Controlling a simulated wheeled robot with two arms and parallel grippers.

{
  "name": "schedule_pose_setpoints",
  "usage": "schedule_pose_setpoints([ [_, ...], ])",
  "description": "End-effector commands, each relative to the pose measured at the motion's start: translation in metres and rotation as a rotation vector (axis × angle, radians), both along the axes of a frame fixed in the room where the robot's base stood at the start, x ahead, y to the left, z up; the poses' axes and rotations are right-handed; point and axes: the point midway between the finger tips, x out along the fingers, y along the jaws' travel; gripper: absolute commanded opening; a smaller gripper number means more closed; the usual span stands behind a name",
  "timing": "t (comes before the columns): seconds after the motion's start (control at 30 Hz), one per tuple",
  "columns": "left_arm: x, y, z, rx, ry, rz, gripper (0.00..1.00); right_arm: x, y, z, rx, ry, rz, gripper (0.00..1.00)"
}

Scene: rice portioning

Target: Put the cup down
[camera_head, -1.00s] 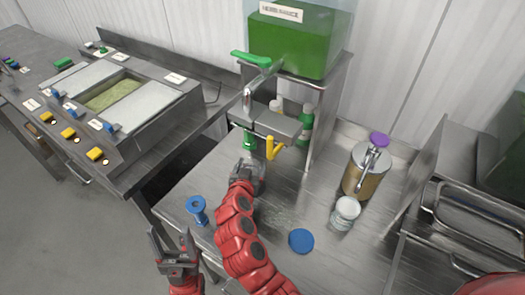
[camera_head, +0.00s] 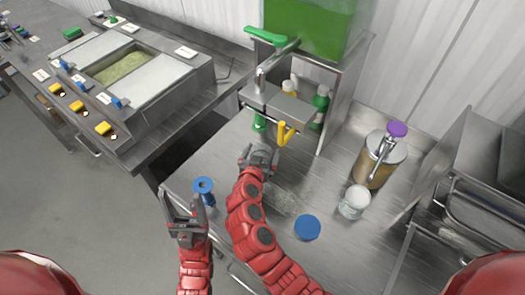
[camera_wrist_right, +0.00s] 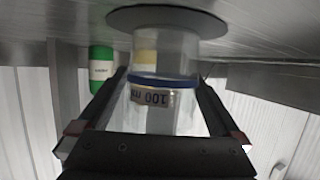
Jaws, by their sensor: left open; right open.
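The cup (camera_wrist_right: 165,115) is clear, with a blue band and a 100 ml label that reads upside down in the right wrist view. Its far end meets a dark round disc (camera_wrist_right: 167,19) against the steel surface. My right gripper (camera_head: 260,158) is open, with its fingers on either side of the cup; I cannot tell if they touch it. In the head view the cup is hard to make out at this gripper, on the steel table (camera_head: 215,163) in front of the dispenser tap. My left gripper (camera_head: 183,212) is open and empty at the table's front left edge.
A blue funnel-like piece (camera_head: 204,188) stands beside my left gripper. The yellow tap lever (camera_head: 285,133) hangs close behind my right gripper. A green bottle (camera_wrist_right: 101,68) stands under the dispenser.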

Motion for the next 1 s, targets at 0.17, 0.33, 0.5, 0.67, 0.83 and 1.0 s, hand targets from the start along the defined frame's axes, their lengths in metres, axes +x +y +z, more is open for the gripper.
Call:
schedule_pose_setpoints([
  [0.17,0.0,0.0,-0.005,0.0,0.0,0.0,0.68,-0.009,0.003,0.001,-0.001,0.0,0.001,1.0],
  [0.33,0.0,0.0,-0.017,0.0,0.0,0.0,0.68,-0.035,0.01,0.008,0.001,-0.001,0.005,1.0],
  [0.5,0.0,0.0,-0.031,0.0,0.0,0.0,0.68,-0.069,0.019,0.023,0.004,-0.005,0.008,1.0],
  [0.67,0.0,0.0,-0.038,0.0,0.0,0.0,0.68,-0.095,0.024,0.034,0.001,-0.004,0.006,1.0],
  [0.83,0.0,0.0,-0.041,0.0,0.0,0.0,0.68,-0.108,0.026,0.039,-0.001,-0.001,0.003,1.0],
  [1.0,0.0,0.0,-0.041,0.0,0.0,0.0,0.68,-0.11,0.026,0.041,-0.001,0.0,0.0,1.0],
])
